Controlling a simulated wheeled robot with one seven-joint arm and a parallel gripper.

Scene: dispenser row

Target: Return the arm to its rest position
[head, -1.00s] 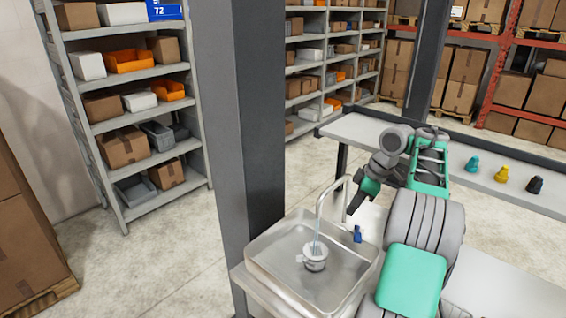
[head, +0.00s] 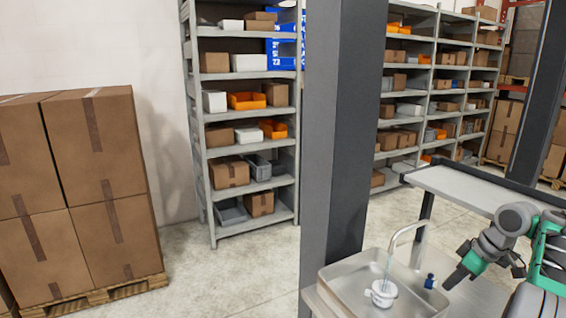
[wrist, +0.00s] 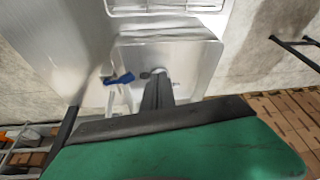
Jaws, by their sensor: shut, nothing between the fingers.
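My gripper (head: 452,281) is shut and empty. In the head view it is at the lower right, beside the blue tap handle (head: 430,281) and just right of it, over the right side of the sink. In the wrist view the shut fingers (wrist: 157,92) point ahead, and the blue handle (wrist: 119,79) is left of them. My grey and green arm is bent and partly cut off by the right edge of the head view.
A curved tap (head: 408,228) runs a thin stream into a white cup (head: 383,293) in the metal sink (head: 345,277). A grey counter (head: 465,190) lies behind. Shelves (head: 245,150) and stacked boxes (head: 80,190) stand left.

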